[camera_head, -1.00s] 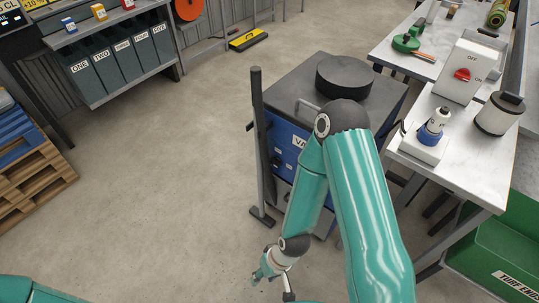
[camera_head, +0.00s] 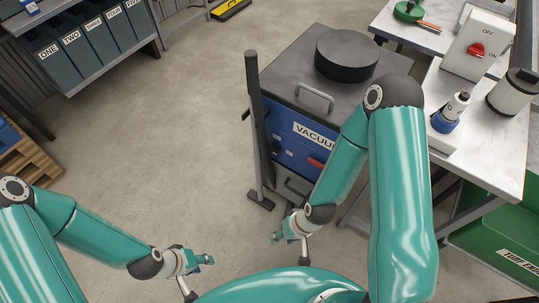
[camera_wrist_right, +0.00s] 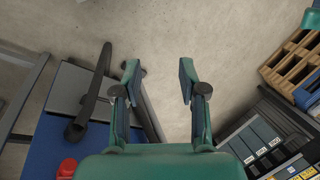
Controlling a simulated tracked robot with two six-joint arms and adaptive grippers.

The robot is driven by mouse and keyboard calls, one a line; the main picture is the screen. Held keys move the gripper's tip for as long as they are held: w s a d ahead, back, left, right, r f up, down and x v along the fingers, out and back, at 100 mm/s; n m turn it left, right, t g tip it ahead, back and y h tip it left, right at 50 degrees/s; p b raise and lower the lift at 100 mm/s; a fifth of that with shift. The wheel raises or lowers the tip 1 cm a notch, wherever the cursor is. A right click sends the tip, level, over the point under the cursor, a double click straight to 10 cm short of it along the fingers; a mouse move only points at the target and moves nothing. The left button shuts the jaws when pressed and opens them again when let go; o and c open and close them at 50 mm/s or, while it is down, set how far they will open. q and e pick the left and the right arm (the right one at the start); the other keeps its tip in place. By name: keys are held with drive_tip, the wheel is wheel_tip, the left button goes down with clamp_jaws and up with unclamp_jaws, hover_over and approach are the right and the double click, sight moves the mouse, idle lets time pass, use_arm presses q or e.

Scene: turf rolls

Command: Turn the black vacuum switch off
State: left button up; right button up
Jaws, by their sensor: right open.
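The vacuum cabinet (camera_head: 284,150) has a blue front lettered "VACUU", the rest hidden behind my right arm. A red handle (camera_head: 316,162) sits on this front, with small pale and dark details to its left. I cannot make out the black switch among them. In the right wrist view the blue panel (camera_wrist_right: 45,150) and a red part (camera_wrist_right: 66,168) show at lower left. My right gripper (camera_head: 276,237) is in front of and below the cabinet, apart from it; in the wrist view its fingers (camera_wrist_right: 160,72) are spread and empty. My left gripper (camera_head: 209,259) is at lower left, away from the cabinet.
A dark post (camera_head: 254,120) on a foot stands at the cabinet's left edge. A white table (camera_head: 500,150) at right holds a box with a red OFF knob (camera_head: 477,49). A green crate (camera_head: 490,225) is below.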

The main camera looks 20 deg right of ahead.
drive_tip(key=w+d+f+m+t+h+b, duration=0.1)
drive_tip(key=w+f+m+t+h+b, duration=0.2)
drive_tip(key=w+f+b, duration=0.5)
drive_tip(key=m+t+h+b, duration=1.1)
drive_tip(key=m+b, duration=0.8)
drive_tip(key=b, duration=0.9)
approach(273, 150)
drive_tip(key=w+d+f+t+y+b, duration=0.1)
drive_tip(key=w+d+b, duration=0.1)
drive_tip(key=w+d, duration=0.3)
drive_tip(key=shift+w, duration=0.9)
drive_tip(key=shift+f, duration=0.1)
